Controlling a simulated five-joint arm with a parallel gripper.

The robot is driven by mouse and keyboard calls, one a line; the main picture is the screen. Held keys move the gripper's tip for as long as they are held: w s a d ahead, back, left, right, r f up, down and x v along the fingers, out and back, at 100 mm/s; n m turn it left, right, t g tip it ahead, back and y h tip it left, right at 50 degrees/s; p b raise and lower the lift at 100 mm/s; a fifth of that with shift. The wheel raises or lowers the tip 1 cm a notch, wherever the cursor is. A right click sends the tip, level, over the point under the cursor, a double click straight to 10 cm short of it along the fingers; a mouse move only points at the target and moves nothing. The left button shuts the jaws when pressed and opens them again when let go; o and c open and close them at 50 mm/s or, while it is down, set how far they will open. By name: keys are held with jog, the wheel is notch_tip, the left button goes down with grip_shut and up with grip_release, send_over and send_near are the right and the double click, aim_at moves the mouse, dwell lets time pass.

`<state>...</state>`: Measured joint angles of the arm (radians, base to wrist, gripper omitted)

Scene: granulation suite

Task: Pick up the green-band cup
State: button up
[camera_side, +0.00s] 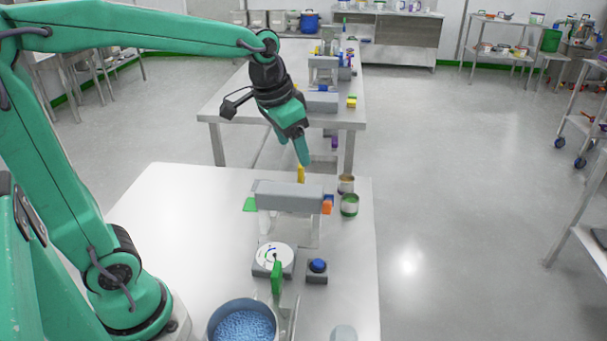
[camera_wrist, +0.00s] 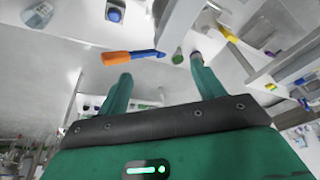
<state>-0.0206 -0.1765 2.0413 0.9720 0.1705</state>
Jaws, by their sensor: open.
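The green-band cup (camera_side: 349,205) stands near the right edge of the near table in the side view, to the right of a grey machine. A small green round thing, probably this cup, shows between my fingers in the wrist view (camera_wrist: 178,56). Another cup (camera_side: 346,183) with a tan upper part stands just behind it. My gripper (camera_side: 298,153) is open and empty, above the table and up and left of the cups, clearly apart from them. Its two green fingers spread apart in the wrist view (camera_wrist: 160,68).
The grey machine (camera_side: 290,197) stands left of the cups, with an orange-handled tool (camera_side: 327,207) close by. A dial (camera_side: 273,257), a blue button (camera_side: 317,266) and a bowl of blue granules (camera_side: 243,325) are nearer. The table's left part is clear.

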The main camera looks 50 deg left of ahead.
jog(key=w+a+f+m+g, duration=0.15)
jog(key=w+f, duration=0.45)
jog(key=w, duration=0.6)
jog(key=m+g, duration=0.1)
jog(key=g, duration=0.1)
send_near(350, 201)
jog(key=s+d, duration=0.1)
jog(key=s, duration=0.1)
jog(key=shift+w+d+f, duration=0.15)
jog(key=shift+f, duration=1.5)
jog(key=shift+d+f, duration=0.1)
jog(key=shift+f, duration=2.5)
jog(key=shift+c, duration=0.2)
jog(key=c, duration=1.1)
